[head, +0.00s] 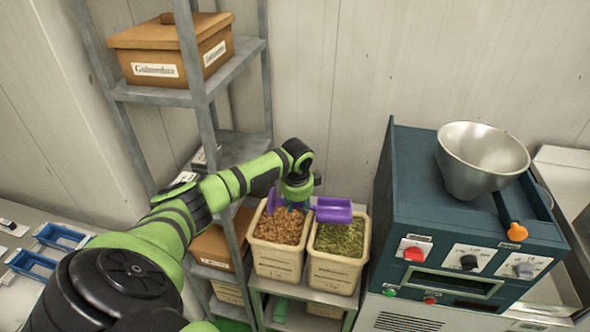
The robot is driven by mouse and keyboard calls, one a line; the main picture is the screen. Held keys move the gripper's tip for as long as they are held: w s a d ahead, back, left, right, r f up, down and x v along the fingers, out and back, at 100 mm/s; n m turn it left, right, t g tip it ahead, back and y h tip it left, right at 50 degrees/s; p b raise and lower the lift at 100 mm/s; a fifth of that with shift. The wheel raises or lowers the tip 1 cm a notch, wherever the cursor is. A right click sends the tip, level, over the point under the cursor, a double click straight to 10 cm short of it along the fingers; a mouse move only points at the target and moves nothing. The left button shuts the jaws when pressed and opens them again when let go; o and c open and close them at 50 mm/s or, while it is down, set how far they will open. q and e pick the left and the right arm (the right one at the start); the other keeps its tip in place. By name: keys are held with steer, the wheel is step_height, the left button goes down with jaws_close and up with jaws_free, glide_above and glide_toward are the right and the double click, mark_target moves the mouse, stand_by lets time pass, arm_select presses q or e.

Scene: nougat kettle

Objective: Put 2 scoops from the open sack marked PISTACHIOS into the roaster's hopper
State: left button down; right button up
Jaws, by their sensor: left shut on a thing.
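An open cream container of green pistachios (333,272) stands on a low shelf, its label too small to read. My left gripper (296,206) is shut on a purple scoop (334,210), at the back edge of the containers. The scoop's bowl is above the back of the pistachios, and no nuts show in it. My arm hides part of the handle and fingers. The roaster (400,190) is a dark teal machine at the right. Its steel hopper (484,150) is on top, open upward. My right gripper is not in view.
A similar container of brown nuts (277,262) stands directly left, with another purple piece (271,201) at its back. A grey shelf rack (205,120) with a brown box (170,45) rises behind my arm. An orange knob (516,232) sits below the hopper.

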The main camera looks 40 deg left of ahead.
arm_select(q)
steer(key=s+d+r+n, duration=0.3)
steer(key=s+d+r, duration=0.1)
steer(key=d, duration=0.4)
steer(key=s+d+r+n+g, duration=0.1)
steer(key=s+d+r+n, duration=0.3)
steer(key=d+r, duration=0.3)
steer(key=s+d+r+n+g+y, duration=0.1)
steer(key=s+d+r+n, duration=0.3)
steer(key=d, duration=0.5)
steer(key=v, duration=0.2)
steer(key=shift+s+r, duration=0.25)
steer(key=shift+s, duration=0.05)
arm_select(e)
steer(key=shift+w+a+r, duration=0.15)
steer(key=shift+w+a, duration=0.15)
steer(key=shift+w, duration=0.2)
